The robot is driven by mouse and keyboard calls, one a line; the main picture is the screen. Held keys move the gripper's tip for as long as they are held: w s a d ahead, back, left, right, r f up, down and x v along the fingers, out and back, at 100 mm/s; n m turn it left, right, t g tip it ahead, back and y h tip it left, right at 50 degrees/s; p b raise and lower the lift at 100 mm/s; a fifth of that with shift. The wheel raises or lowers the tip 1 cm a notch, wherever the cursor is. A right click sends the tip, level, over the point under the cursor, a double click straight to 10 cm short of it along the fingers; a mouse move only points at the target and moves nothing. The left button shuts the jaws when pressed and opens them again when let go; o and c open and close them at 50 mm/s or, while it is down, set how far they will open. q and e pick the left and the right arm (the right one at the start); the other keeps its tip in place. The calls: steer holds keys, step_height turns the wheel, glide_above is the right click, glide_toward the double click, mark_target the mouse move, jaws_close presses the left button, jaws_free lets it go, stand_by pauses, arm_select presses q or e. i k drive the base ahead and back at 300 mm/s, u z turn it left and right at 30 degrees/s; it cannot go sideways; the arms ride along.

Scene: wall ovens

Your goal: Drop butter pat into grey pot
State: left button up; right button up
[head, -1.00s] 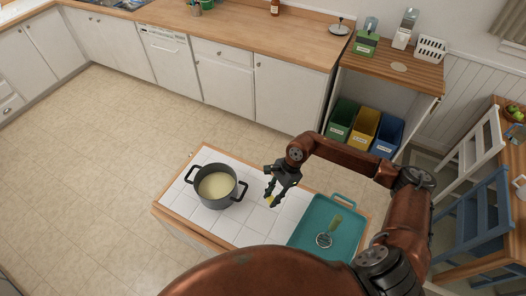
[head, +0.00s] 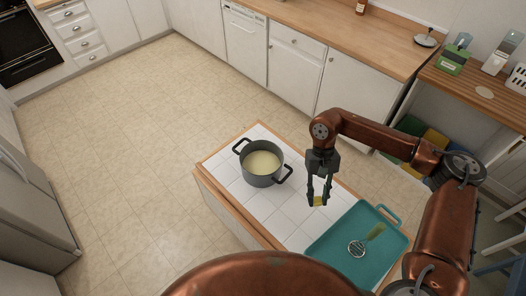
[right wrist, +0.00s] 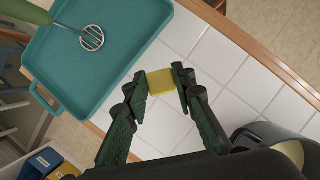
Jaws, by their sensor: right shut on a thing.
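The yellow butter pat (head: 318,201) is between the fingertips of my right gripper (head: 318,203), above the white tiled top of the island. In the right wrist view the butter pat (right wrist: 161,82) is pinched between both fingers of the right gripper (right wrist: 161,84). The grey pot (head: 262,176) stands upright on the tiles, left of the gripper, with pale yellow contents. Part of the grey pot (right wrist: 262,140) also shows at the lower right of the right wrist view. My left gripper is not in view.
A teal tray (head: 325,247) with a green-handled masher (head: 366,240) lies on the island's right end. White tiles (head: 268,212) between pot and tray are clear. Counters with white cabinets (head: 290,60) stand at the back, across open floor (head: 130,150).

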mark_target(267, 171)
steer(key=z, duration=0.05)
steer(key=k, duration=1.1)
steer(key=u, duration=0.85)
steer(key=i, duration=1.55)
steer(key=z, duration=0.55)
steer(key=i, duration=0.4)
steer(key=z, duration=0.3)
